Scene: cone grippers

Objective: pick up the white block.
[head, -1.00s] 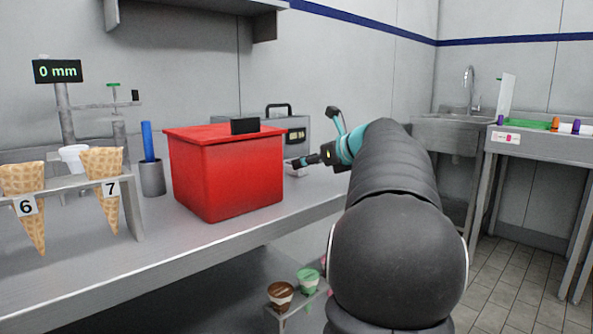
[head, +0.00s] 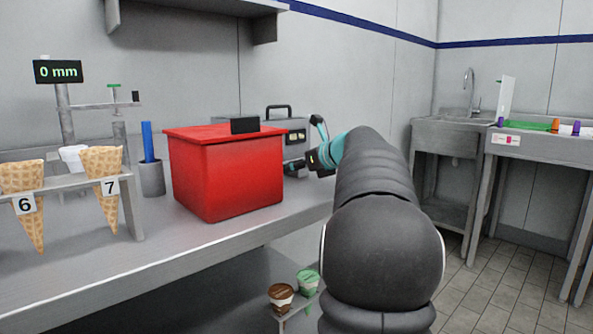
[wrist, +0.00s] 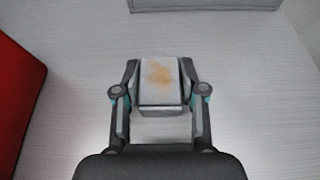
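The white block (wrist: 161,82) is pale with a tan stain on its top. It lies between the two fingers of my gripper (wrist: 160,76) in the wrist view. One finger is close along each side of it, and I cannot tell whether both touch. In the head view my gripper (head: 293,168) is low over the counter, just right of the red bin. I cannot make out the block there.
The red bin (head: 226,180) stands close left of my gripper; its side shows in the wrist view (wrist: 15,95). A grey case with a handle (head: 285,133) is behind. A cone holder (head: 130,198) stands at the left. The counter (head: 205,245) is clear in front of the bin.

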